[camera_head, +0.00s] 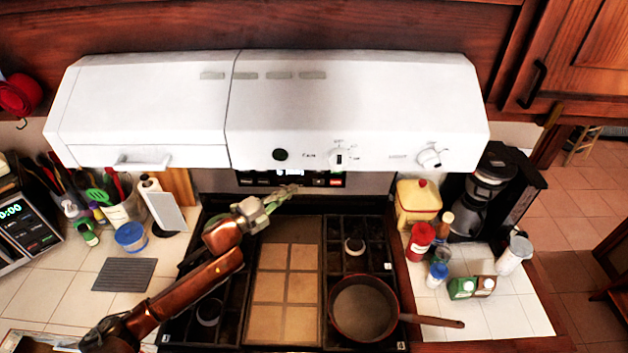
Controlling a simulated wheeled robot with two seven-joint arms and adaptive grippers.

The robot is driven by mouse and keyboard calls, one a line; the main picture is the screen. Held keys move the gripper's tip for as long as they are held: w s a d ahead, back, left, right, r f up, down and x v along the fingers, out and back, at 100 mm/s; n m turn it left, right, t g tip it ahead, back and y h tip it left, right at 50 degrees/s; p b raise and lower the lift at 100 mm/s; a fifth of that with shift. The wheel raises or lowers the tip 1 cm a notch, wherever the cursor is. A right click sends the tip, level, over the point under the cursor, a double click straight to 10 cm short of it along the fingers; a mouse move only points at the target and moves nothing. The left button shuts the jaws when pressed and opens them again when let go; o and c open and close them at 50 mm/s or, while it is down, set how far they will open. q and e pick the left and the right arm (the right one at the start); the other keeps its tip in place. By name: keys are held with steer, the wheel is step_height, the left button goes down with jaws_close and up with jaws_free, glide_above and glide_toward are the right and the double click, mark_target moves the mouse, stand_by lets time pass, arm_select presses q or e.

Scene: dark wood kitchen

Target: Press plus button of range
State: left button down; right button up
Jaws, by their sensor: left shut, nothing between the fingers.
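The range (258,225) has a dark cooktop with a tan griddle in its middle, under a white hood. Its back control panel (368,183) shows as a strip just below the hood, with a dark display and small lit marks. The plus button is too small to tell apart. My left gripper (291,190) is shut and empty. It reaches from the left over the back of the cooktop, and its fingertips overlap the lower edge of the panel's display. I cannot tell whether they touch it. My right gripper is not in view.
The white hood (355,105) overhangs the panel closely. A pan (363,308) sits on the right burners, its handle pointing right. A coffee maker (485,190) and several bottles stand on the right counter.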

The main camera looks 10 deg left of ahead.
arm_select(q)
steer(key=f+b, duration=0.2)
steer(key=f, duration=0.1)
steer(key=f+b, duration=0.1)
steer(key=shift+w+d+f, duration=0.1)
steer(key=shift+w+f, duration=0.15)
steer(key=shift+w, duration=0.05)
steer(key=w+a+p+x, duration=0.1)
steer(key=a+x, duration=0.1)
steer(key=x, duration=1)
steer(key=shift+w, duration=0.6)
